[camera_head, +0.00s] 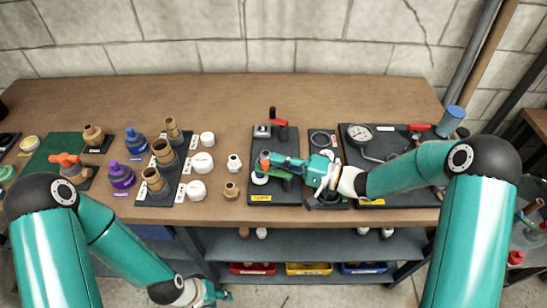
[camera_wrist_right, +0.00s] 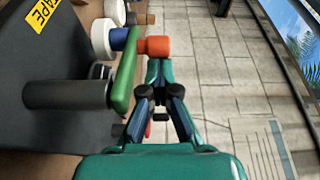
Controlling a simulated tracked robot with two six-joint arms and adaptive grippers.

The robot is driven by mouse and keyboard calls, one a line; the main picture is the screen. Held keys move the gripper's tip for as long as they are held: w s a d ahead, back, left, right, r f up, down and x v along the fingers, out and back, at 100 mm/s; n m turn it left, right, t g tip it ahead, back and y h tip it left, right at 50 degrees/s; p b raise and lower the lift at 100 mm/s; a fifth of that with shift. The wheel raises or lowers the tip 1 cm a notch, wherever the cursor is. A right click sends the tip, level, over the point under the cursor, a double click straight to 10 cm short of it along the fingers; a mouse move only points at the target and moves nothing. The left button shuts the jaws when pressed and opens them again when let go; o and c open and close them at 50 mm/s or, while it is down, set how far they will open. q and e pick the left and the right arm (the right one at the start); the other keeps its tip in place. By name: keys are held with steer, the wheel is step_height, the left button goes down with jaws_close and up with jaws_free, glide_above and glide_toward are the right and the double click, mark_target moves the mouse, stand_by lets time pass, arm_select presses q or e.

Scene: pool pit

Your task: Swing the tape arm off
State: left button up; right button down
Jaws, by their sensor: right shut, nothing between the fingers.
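The green tape arm (camera_wrist_right: 124,72) stands on a black board with a yellow TAPE label (camera_wrist_right: 41,14) in the right wrist view. An orange knob (camera_wrist_right: 153,47) sits at its far end, beside a blue disc (camera_wrist_right: 118,38) and a white roll (camera_wrist_right: 104,38). A black cylinder (camera_wrist_right: 65,95) is at its near end. My right gripper (camera_wrist_right: 158,68) is shut and empty, its tips close to the orange knob; I cannot tell if they touch. In the head view the arm (camera_head: 283,173) is partly hidden by my right gripper (camera_head: 270,160). My left gripper (camera_head: 216,294) is low, below the table top; its jaws are too small to read.
A red-handled clamp (camera_head: 275,121) stands behind on the same board (camera_head: 287,140). A pressure gauge (camera_head: 360,134) is on the board to the right. Brown and white fittings (camera_head: 200,190) stand left. The table (camera_head: 225,100) is clear at the back.

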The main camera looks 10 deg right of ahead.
steer(key=v, duration=1)
steer(key=shift+d, duration=0.4)
steer(key=shift+f, duration=0.1)
